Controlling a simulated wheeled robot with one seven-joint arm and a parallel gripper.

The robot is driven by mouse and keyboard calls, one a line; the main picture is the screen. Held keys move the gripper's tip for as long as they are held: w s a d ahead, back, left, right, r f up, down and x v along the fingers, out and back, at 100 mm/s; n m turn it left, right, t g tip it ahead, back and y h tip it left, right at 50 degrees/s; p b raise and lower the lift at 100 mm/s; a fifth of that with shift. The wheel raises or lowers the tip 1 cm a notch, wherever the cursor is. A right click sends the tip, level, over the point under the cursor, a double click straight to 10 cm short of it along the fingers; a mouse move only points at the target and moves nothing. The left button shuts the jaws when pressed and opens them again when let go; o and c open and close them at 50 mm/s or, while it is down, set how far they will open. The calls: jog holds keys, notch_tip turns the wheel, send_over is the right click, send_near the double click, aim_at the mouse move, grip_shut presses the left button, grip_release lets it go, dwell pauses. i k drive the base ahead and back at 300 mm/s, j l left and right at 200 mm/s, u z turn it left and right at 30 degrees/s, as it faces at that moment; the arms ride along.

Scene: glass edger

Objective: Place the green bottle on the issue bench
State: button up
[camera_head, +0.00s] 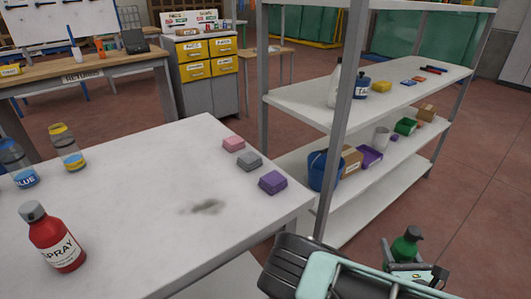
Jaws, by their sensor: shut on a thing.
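The green bottle (406,246) is at the lower right, upright or nearly so, with a dark cap. My gripper (415,272) is shut on it. Its lower part is hidden by the gripper. Gripper and bottle are right of the white-topped bench (145,155) in the foreground, apart from it and in front of the shelving. No label reading "issue" shows, so I cannot tell for sure whether this bench is the issue bench.
On the white bench stand a red spray bottle (52,240), a blue-labelled bottle (18,163), a yellow-capped bottle (67,147) and pink (234,143), grey (248,160) and purple (272,182) blocks. Its middle is clear around a dark stain. Loaded shelving (300,104) stands right; a wooden bench (130,62) behind.

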aim_at(174, 165)
jog(key=i+l+u, duration=0.6)
jog(key=l+u, duration=0.7)
